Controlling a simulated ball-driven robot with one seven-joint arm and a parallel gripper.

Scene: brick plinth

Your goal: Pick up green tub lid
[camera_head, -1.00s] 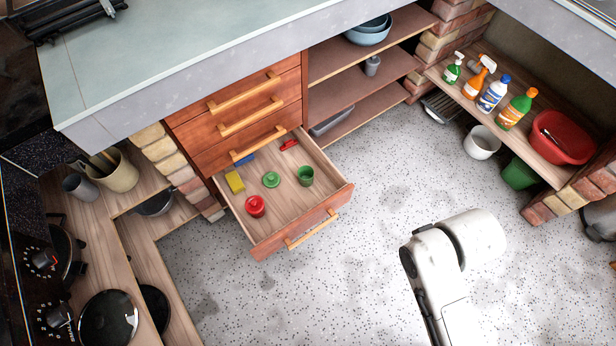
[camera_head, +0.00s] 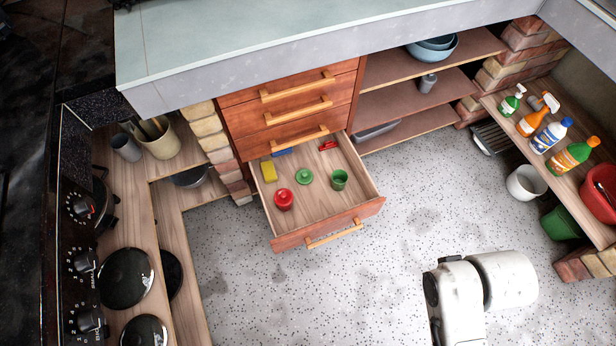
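The green tub lid (camera_head: 304,177) lies flat in the open bottom drawer (camera_head: 326,208), near its middle. A green tub (camera_head: 339,180) stands just right of it, apart from it. A red lidded tub (camera_head: 283,199) stands to its lower left in the same drawer. My arm shows at the lower right, over the floor and well away from the drawer. My gripper is outside the picture.
The counter (camera_head: 260,30) overhangs the drawers. Open shelves (camera_head: 420,84) stand right of them. The floor (camera_head: 390,250) before the drawer is clear.

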